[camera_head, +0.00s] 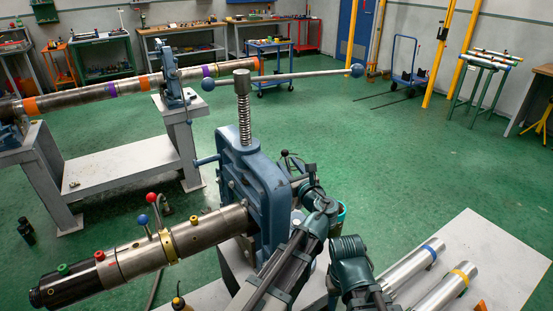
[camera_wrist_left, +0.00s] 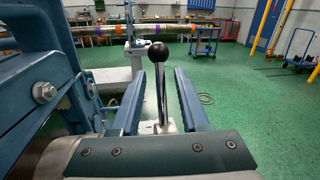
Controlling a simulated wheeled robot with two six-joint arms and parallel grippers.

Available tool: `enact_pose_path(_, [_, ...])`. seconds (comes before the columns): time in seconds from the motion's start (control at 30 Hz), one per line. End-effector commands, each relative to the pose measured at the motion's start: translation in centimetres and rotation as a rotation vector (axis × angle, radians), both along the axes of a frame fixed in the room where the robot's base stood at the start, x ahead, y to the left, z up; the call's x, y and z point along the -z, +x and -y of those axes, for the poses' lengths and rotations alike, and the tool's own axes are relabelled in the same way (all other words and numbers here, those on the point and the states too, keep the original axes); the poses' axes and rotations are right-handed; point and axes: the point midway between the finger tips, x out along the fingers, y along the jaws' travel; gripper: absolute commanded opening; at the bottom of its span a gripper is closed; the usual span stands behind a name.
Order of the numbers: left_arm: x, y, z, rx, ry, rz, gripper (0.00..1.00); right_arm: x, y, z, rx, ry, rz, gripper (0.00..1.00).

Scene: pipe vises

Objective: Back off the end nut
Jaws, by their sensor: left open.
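A steel pipe tool (camera_head: 140,255) with a black end collar (camera_head: 55,288) lies through the blue vise (camera_head: 255,190). I cannot tell for sure which part is the end nut. My left gripper (camera_head: 303,178) is just right of the vise. In the left wrist view the left gripper (camera_wrist_left: 160,75) is open. Its fingers stand apart on either side of a steel lever with a black ball knob (camera_wrist_left: 158,52), which rises from a light block. The black knob (camera_head: 284,153) also shows in the head view. My right gripper is not in view.
The vise's long screw bar (camera_head: 290,76) crosses above it. Small ball levers (camera_head: 152,197) stand up from the tool. A grey table (camera_head: 490,250) with loose pipes is at lower right. A second vise bench (camera_head: 110,165) stands behind left. The green floor behind is mostly clear.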

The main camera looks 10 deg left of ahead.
Motion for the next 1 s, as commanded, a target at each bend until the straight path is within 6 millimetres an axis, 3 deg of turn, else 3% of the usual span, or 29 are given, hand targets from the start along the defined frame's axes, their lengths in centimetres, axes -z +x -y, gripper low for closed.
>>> enact_pose_path(0.37, [0.00, 0.67, 0.19, 0.002, 0.000, 0.000, 0.45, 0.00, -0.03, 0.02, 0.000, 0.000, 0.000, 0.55])
enact_pose_path(0.63, [0.00, 0.65, 0.19, 0.001, 0.000, 0.000, 0.00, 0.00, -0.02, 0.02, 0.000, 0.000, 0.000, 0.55])
enact_pose_path(1.0, [0.00, 0.65, 0.19, 0.001, 0.000, 0.000, 0.00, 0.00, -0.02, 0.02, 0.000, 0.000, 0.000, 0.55])
